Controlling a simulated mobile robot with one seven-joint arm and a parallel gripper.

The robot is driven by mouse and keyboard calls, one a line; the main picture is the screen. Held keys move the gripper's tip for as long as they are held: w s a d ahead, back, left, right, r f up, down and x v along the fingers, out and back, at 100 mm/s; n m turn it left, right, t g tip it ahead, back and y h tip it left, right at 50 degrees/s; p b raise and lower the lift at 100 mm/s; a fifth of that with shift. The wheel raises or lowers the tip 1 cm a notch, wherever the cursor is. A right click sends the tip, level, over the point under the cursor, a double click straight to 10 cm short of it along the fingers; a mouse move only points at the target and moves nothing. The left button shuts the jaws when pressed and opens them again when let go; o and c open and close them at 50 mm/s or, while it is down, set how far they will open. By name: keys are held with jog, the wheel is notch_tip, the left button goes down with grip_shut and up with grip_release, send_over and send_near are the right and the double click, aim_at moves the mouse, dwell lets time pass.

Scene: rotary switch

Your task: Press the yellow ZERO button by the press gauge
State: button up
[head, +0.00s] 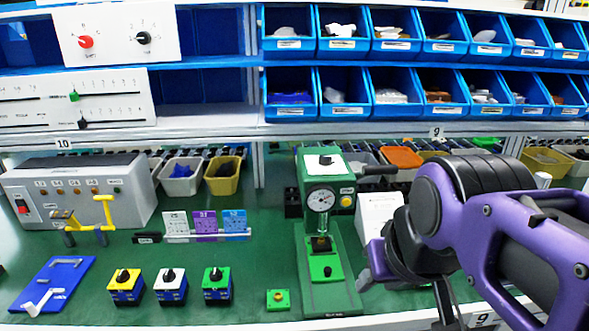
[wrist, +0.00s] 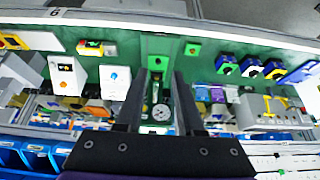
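The green press (head: 325,240) stands right of the middle of the bench, with a round white gauge (head: 320,200) on its front. The small yellow button (head: 347,201) is just right of the gauge. In the wrist view, which is upside down, the gauge (wrist: 161,112) shows between my fingers; I cannot make out the yellow button there. My gripper (head: 372,272) is to the right of the press in the head view, lower than the button and apart from it. In the wrist view its two fingers (wrist: 160,80) are spread, with nothing between them.
A white panel (head: 379,216) stands behind my arm, right of the press. A small green button box (head: 278,299) and several knob boxes (head: 170,286) are to the left. A grey control box (head: 80,190) is at far left. A shelf (head: 350,129) with blue bins overhangs the bench.

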grip_shut()
dwell(1.4)
